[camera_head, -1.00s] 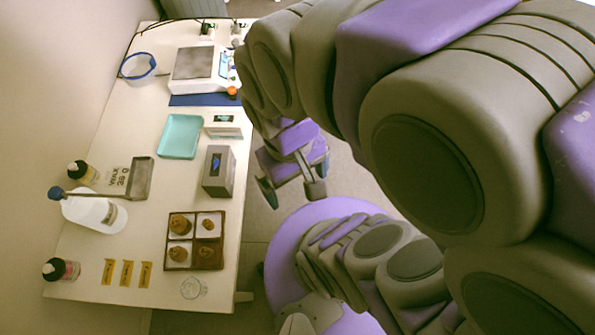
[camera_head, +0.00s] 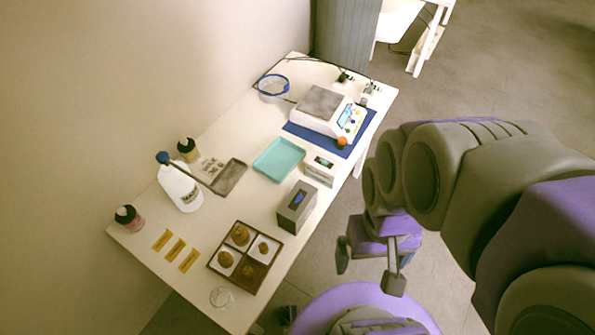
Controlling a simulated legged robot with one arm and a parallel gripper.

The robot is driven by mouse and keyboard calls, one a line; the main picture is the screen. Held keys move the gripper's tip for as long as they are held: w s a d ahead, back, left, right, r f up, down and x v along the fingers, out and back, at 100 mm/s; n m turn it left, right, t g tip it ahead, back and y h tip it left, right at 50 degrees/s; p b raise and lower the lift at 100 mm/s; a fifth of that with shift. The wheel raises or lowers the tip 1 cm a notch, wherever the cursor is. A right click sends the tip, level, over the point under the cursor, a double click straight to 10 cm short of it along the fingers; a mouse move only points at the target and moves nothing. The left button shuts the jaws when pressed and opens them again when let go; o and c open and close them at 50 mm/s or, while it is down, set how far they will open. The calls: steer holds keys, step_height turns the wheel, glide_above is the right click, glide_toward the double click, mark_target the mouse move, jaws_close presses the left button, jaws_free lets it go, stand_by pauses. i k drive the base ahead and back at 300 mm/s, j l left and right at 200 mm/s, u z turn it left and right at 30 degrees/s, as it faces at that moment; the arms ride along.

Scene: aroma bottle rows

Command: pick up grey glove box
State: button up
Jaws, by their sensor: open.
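The grey glove box (camera_head: 295,210) stands on the white table, near its right edge and to the right of the sectioned brown tray. It has a dark label with blue on it. My gripper (camera_head: 368,272) is open and empty, off the table to the lower right of the grey box. Clear floor shows between the gripper and the table edge. A white box (camera_head: 320,170) of similar shape stands just beyond the grey one.
The brown tray (camera_head: 246,257) holds several brown items. A glass (camera_head: 221,298) stands at the near corner of the table (camera_head: 190,285). A teal tray (camera_head: 278,160) and a scale (camera_head: 325,110) on a blue mat lie farther back. Bottles (camera_head: 181,188) line the left side.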

mark_target(296, 207)
steer(key=i+l, duration=0.15)
steer(key=l, duration=0.25)
steer(key=i+l, duration=0.15)
steer(key=l, duration=0.3)
steer(key=i+l, duration=0.1)
steer(key=l, duration=0.3)
steer(key=l+u, duration=0.1)
steer(key=u, duration=0.35)
steer(key=l+u, duration=0.1)
steer(key=u, duration=0.35)
steer(key=l+u, duration=0.15)
steer(key=u, duration=0.3)
steer(key=l+u, duration=0.1)
steer(key=u, duration=0.35)
